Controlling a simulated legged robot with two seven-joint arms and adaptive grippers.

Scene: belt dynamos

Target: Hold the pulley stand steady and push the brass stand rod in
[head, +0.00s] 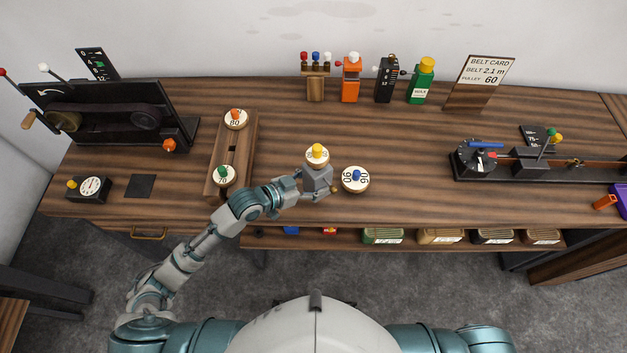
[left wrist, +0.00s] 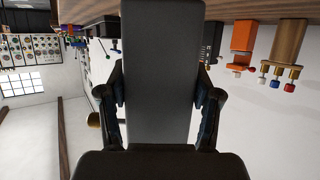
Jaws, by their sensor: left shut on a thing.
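The pulley stand (head: 317,182) is a grey block near the front middle of the bench. A pale pulley with a yellow knob (head: 317,154) sits on top of it. My left gripper (head: 313,188) is shut on the stand. In the left wrist view the stand's grey face (left wrist: 162,75) fills the middle, with my left gripper's fingers (left wrist: 162,110) on both its sides. The brass stand rod (head: 334,189) shows as a small end at the stand's lower right. A brass end also shows in the left wrist view (left wrist: 94,119), beside the finger. My right gripper is out of view.
A pulley with a blue knob (head: 355,180) lies close to the right of the stand. A wooden rack (head: 217,180) with two pulleys stands to the left. The belt card (head: 482,80) and several small items stand at the back. Bench between is clear.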

